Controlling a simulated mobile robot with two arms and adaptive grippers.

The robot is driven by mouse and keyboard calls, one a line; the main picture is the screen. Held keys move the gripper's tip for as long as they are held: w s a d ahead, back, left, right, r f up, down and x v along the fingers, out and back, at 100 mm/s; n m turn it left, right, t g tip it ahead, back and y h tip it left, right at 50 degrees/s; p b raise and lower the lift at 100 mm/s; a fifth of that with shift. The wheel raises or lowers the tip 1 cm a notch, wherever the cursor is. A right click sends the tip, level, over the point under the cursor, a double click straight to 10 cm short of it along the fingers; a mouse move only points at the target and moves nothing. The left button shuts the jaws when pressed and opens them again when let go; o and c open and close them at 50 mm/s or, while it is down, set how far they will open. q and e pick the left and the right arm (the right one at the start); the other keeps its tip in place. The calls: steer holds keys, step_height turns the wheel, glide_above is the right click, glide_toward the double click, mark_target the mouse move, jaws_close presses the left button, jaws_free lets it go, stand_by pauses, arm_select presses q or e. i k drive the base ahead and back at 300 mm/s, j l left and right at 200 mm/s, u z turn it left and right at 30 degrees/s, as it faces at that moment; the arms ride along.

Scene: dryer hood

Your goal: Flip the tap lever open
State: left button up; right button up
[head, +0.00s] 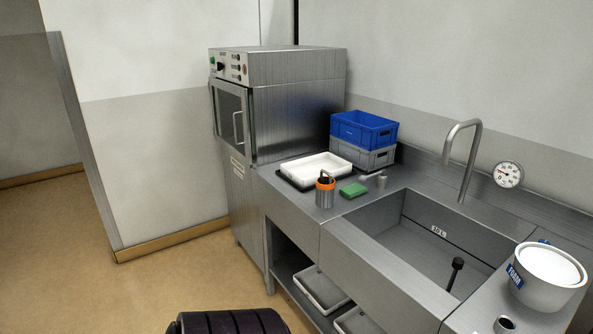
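The tap (466,150) is a tall grey gooseneck spout at the back of the sink (420,240), its end hanging over the basin. A small grey upright piece with a short arm to its left (382,181) stands on the counter left of the sink; it may be the tap lever, but I cannot tell for sure. A small blue part (543,241) shows behind the white tub's rim and is mostly hidden. Neither of my grippers is in view.
A white tub (541,291) stands right of the sink. A white tray (320,167), green sponge (354,190), orange-rimmed metal cup (325,194) and stacked blue (364,131) and grey crates (362,155) stand left. A steel hood machine (290,110) is behind. The floor at left is clear.

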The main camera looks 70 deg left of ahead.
mark_target(362, 179)
steer(key=u, duration=1.8)
steer(key=i+j, duration=0.2)
steer(key=j, duration=0.15)
steer(key=i+j+z, duration=0.1)
steer(key=j, duration=0.25)
steer(key=i+j, duration=0.25)
steer(key=j, duration=0.15)
steer(key=i+j, duration=0.15)
steer(key=j, duration=0.2)
steer(key=i+j+z, duration=0.1)
steer(key=j, duration=0.25)
steer(key=i, duration=0.1)
